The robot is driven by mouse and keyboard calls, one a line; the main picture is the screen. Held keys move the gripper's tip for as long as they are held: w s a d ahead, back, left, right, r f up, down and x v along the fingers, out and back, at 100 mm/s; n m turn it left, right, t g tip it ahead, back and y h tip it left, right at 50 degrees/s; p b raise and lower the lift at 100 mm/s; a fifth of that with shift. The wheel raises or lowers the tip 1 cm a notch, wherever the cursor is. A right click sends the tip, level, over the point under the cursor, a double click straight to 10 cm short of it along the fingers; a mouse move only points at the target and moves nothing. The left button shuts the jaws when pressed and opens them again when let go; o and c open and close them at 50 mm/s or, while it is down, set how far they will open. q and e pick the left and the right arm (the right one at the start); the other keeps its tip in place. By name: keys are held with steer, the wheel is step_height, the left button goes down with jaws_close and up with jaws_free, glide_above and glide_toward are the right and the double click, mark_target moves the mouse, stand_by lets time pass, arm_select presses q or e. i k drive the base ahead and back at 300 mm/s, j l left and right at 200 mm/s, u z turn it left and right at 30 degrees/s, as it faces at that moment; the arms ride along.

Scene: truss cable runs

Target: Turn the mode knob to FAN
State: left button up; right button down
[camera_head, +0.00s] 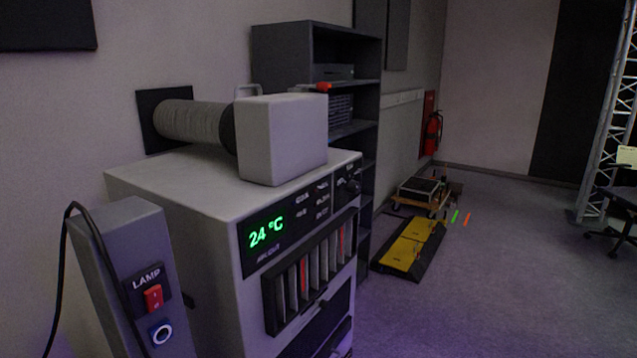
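A light grey portable air-conditioner unit (205,235) stands in the left half of the head view. Its black front panel (300,213) has a green display (266,232) reading 24 °C and small labelled buttons. A dark knob (349,187) sits at the right end of this panel, seen at a steep angle. Its pointer and the mode lettering around it are too small and dark to read. Neither of my grippers is in view.
A grey LAMP post (130,245) with a red switch (153,298) and cable stands front left. A grey box (282,138) and ribbed duct (190,121) sit atop the unit. Behind are a dark shelf (315,48) and yellow-black ramp (412,243).

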mark_target(353, 186)
steer(key=i+l+u, duration=0.15)
steer(key=u, duration=0.15)
steer(key=l+u, duration=0.35)
steer(key=i+l+u, duration=0.1)
steer(key=l+u, duration=0.2)
